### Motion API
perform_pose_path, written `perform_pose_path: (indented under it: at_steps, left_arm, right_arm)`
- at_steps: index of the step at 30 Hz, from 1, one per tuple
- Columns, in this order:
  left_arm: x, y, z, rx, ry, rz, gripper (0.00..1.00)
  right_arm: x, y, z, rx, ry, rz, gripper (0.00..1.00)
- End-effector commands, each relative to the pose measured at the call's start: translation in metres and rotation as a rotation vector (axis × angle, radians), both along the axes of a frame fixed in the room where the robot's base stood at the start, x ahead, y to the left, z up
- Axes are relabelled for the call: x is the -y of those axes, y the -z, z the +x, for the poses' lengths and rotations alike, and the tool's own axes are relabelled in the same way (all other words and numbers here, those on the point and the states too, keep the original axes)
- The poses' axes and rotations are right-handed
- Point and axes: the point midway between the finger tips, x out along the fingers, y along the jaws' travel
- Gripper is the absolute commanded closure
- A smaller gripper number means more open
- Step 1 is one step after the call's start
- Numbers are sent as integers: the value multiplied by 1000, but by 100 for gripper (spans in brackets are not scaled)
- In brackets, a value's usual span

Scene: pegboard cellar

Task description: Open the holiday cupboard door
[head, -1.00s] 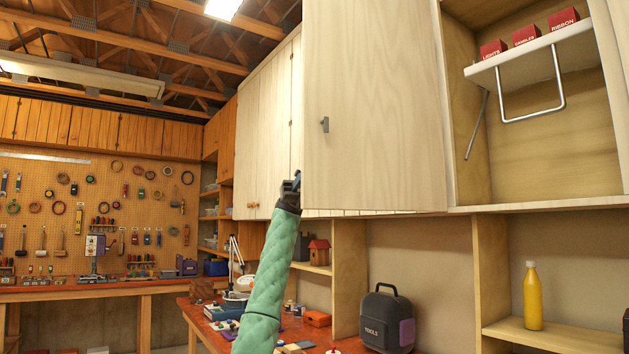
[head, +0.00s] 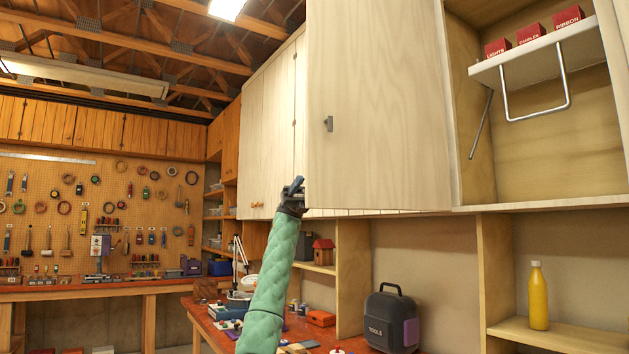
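The holiday cupboard door (head: 380,105) is a pale wood panel in the head view. It stands swung out, its right edge beside the open cupboard (head: 530,130). Inside the cupboard, a white fold-down shelf (head: 540,56) carries red boxes reading LIGHTS, CANDLES and RIBBON (head: 568,17). My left gripper (head: 295,186), on the green-sleeved arm, is at the door's lower left edge, below the handle. I cannot tell whether it touches the door, or whether its fingers are apart. My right gripper is not in view.
Closed pale cupboards (head: 268,130) stand left of the door. Below are a black toolbox (head: 391,320), a birdhouse (head: 323,252) and a yellow bottle (head: 538,296). A red-topped workbench (head: 215,335) is at lower left. The air left of the gripper is free.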

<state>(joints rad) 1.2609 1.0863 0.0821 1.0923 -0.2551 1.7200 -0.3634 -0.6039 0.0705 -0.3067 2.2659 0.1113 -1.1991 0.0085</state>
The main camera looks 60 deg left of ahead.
Motion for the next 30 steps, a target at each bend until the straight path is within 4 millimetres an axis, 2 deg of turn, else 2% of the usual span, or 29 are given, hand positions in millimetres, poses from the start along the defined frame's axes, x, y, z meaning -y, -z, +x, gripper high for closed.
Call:
perform_pose_path:
  at_steps: [3,9,30]
  left_arm:
    - [-18,7,2,0,0,-3,43]
    - [-37,15,5,1,0,-1,43]
    - [-40,17,5,0,0,0,43]
  right_arm:
    - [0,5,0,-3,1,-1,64]
    - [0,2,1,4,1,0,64]
    - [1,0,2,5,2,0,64]
